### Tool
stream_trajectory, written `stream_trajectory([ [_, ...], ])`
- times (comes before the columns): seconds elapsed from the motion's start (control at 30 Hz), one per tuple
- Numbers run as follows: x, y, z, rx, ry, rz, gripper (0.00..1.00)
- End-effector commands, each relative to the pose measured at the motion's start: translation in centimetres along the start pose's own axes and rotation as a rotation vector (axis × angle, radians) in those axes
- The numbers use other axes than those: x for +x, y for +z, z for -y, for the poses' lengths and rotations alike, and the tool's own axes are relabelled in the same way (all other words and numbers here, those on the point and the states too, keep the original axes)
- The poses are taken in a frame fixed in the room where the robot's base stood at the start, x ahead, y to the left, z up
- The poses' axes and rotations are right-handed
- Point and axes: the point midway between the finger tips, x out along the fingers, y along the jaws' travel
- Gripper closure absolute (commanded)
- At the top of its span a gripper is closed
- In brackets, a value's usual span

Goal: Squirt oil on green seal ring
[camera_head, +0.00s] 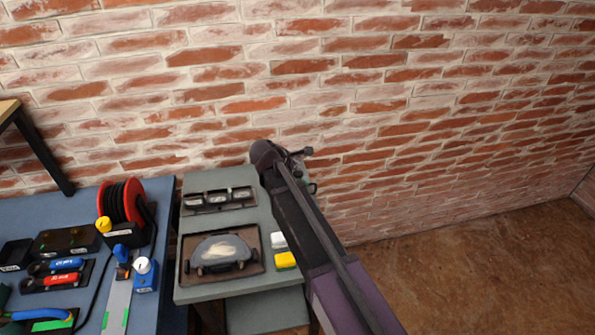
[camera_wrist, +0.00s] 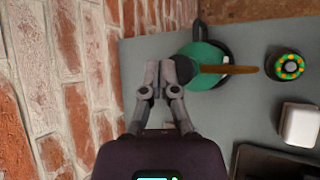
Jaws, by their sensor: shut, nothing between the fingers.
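In the wrist view a green round can (camera_wrist: 205,60) with a dark handle and a long brown spout (camera_wrist: 232,69) stands on the grey table; I take it for the oil can. My gripper (camera_wrist: 165,72) is shut and empty at the can's left side, overlapping its edge in the picture; I cannot tell whether it touches. The spout points right, towards a round black piece with a green and orange dotted ring (camera_wrist: 290,67), possibly the seal ring. In the head view my gripper (camera_head: 302,153) is above the table's back right corner, and my arm hides most of the can.
A white block (camera_wrist: 300,124) lies near the ring piece. The brick wall (camera_head: 400,110) is close behind. A blue bench stands left.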

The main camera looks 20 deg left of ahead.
Motion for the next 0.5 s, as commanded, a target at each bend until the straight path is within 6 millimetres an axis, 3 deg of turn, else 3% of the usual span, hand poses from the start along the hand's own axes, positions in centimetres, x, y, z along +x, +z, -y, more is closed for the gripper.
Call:
stream_trajectory([
  [0.5,-0.50,0.40,-0.38,0.000,0.000,0.000,1.00],
])
